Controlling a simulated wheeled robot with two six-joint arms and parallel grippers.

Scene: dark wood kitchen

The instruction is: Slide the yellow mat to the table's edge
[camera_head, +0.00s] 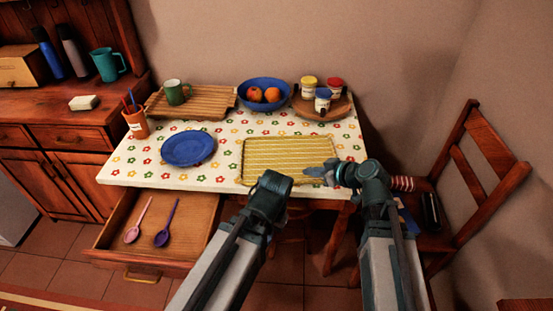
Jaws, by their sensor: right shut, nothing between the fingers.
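The yellow mat (280,155) has a pale wavy pattern and lies flat on the flowered cloth of the table (225,183). It is at the front right part of the top, with its front side close to the table's front edge. My right gripper (308,174) is shut and empty. It points left at the mat's front right part and covers that corner; I cannot tell whether it touches the mat. My left arm rises in front of the table, and its gripper does not show.
A blue plate (188,148) lies left of the mat. Behind are a blue fruit bowl (263,92), a round wooden tray (339,107) with jars, and a slatted board (207,101) with a green mug (176,91). An open drawer (190,222) holds spoons. A chair (484,180) stands right.

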